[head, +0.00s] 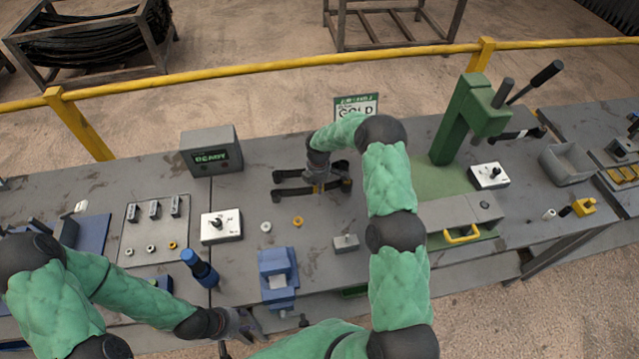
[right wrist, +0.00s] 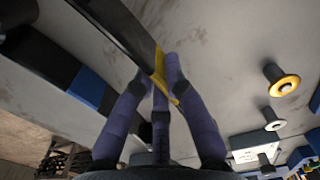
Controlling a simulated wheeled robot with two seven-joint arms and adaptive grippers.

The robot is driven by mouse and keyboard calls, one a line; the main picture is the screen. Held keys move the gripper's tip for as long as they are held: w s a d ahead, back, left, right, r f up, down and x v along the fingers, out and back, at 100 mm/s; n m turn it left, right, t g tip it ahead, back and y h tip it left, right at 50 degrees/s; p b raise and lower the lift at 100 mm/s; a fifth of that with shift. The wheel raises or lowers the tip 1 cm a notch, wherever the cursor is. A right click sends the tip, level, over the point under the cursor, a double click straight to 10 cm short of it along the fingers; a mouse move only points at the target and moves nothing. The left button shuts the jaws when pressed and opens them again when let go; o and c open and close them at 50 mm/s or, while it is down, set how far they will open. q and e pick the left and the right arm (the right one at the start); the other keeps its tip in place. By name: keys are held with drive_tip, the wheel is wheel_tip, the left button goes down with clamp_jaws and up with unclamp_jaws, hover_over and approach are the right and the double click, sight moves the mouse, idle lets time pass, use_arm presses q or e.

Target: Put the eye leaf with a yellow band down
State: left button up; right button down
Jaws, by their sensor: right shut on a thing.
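The eye leaf with a yellow band (right wrist: 128,38) is a long dark bar, held across the fingers of my right gripper (right wrist: 160,88) in the right wrist view. Its yellow band shows between the fingers. In the head view this gripper (head: 318,186) is over the middle of the grey bench, with dark bars to both sides of it. Whether the leaf touches the bench I cannot tell. A second dark bar with a blue band (right wrist: 88,88) lies to the left in the wrist view. My left gripper (head: 236,325) is low at the bench's front edge, its fingers unclear.
A grey display box (head: 211,150) stands at the back left. A green press (head: 466,120) stands to the right. A blue vise-like block (head: 278,278), a white ring (head: 266,227), a yellow ring (head: 298,221) and a small grey block (head: 346,243) stand nearer the front.

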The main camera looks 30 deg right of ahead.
drive_tip(key=shift+w+d+f, duration=0.1)
drive_tip(key=shift+w+f, duration=0.05)
drive_tip(key=shift+f, duration=0.4)
drive_tip(key=shift+f, duration=0.15)
drive_tip(key=c, duration=1.3)
unclamp_jaws()
drive_tip(key=shift+s, duration=0.2)
drive_tip(key=shift+w+r, duration=0.1)
drive_tip(key=shift+r, duration=0.2)
wheel_tip(320, 180, up, 12)
drive_tip(key=shift+f, duration=0.25)
